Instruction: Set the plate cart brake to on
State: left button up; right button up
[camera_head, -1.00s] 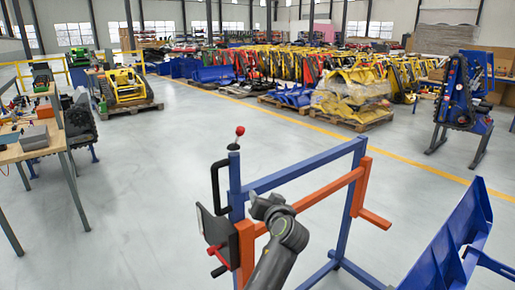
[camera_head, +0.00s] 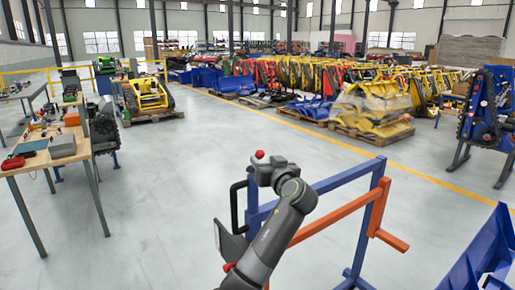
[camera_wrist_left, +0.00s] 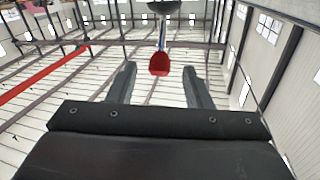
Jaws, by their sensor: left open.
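The plate cart is a blue frame (camera_head: 363,235) with orange bars (camera_head: 335,216), standing in the lower middle of the head view. A red brake knob (camera_head: 260,154) shows at the top of its left post. My left gripper (camera_head: 263,170) is up at the knob, and my arm hides the lever shaft and much of the post. In the left wrist view, the open fingers of my gripper (camera_wrist_left: 160,82) show with a red knob (camera_wrist_left: 159,63) between and just beyond their tips. I cannot tell whether they touch it. My right gripper is out of view.
A black handle (camera_head: 235,205) and a dark plate (camera_head: 230,240) are on the cart's left side. A wooden workbench (camera_head: 50,155) stands at the left, a blue panel (camera_head: 485,255) at lower right. The grey floor between bench and cart is clear.

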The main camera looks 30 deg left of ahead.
aim_at(258, 153)
pick_arm(q)
jog(key=shift+p+x, duration=0.85)
jog(key=shift+x, duration=2.35)
jog(key=shift+c, duration=0.4)
grip_shut()
